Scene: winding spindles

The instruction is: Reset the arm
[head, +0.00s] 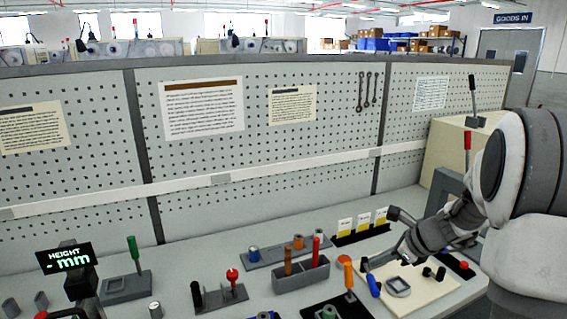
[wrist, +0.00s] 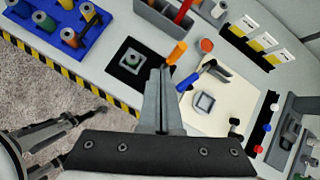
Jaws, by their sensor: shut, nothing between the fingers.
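My gripper (wrist: 164,72) shows in the wrist view with its two grey fingers together and nothing between them. It is above the bench, near an orange-handled lever (wrist: 176,53) on a black base (wrist: 122,78). In the head view my arm reaches in from the right, over the cream board (head: 432,290); the fingertips are hard to make out there. The board carries a square grey frame (head: 398,286) and a blue handle (head: 373,285).
A grey block (head: 301,277) holds brown and red handles. A blue tray (wrist: 75,51) bears several spools. Yellow-and-white cards (head: 363,222) stand behind the board. A green-handled lever (head: 133,250) and a height display (head: 66,258) are at left. A pegboard wall (head: 260,140) bounds the back.

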